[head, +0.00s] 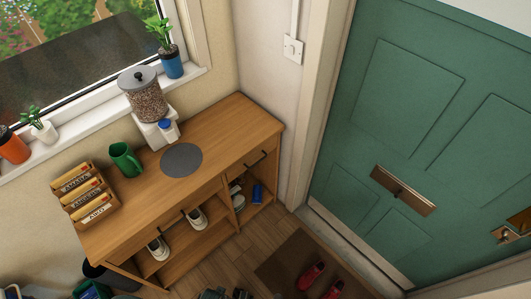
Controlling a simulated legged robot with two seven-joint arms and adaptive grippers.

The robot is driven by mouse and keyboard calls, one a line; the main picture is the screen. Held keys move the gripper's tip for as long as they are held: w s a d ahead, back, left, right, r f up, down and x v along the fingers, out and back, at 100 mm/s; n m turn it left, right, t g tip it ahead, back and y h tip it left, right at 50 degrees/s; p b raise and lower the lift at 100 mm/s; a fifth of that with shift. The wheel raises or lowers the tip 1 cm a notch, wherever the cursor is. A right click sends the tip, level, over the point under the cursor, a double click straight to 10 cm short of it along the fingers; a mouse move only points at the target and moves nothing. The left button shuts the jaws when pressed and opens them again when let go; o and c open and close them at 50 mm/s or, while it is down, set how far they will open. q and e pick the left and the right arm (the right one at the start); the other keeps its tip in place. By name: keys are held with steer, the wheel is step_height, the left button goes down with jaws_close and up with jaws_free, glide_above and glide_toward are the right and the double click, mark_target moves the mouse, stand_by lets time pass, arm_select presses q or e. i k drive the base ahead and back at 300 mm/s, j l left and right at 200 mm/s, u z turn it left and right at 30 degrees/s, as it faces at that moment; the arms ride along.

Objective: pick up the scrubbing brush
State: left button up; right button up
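I cannot make out a scrubbing brush anywhere in the head view. Neither of my grippers can be clearly made out. Small dark shapes (212,294) are cut off by the bottom edge, and I cannot tell what they are.
A wooden shoe cabinet (225,127) carries a letter rack (85,193), green mug (125,159), grey disc (181,160) and pellet dispenser (144,95). Shoes (197,218) and a blue can (257,193) sit inside. Red shoes (312,275) lie on a brown mat (283,262) before the green door (410,100).

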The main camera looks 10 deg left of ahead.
mark_target(257, 190)
steer(key=i+j+u, duration=0.2)
steer(key=u, duration=0.3)
steer(key=i+l+u, duration=0.2)
steer(key=i+l, duration=0.15)
steer(key=l, duration=0.2)
steer(key=i+l+z, duration=0.15)
steer(key=l, duration=0.15)
steer(key=i+l, duration=0.15)
steer(key=l, duration=0.2)
steer(key=k+l+z, duration=0.15)
steer(key=l+z, duration=0.15)
steer(key=z, duration=0.15)
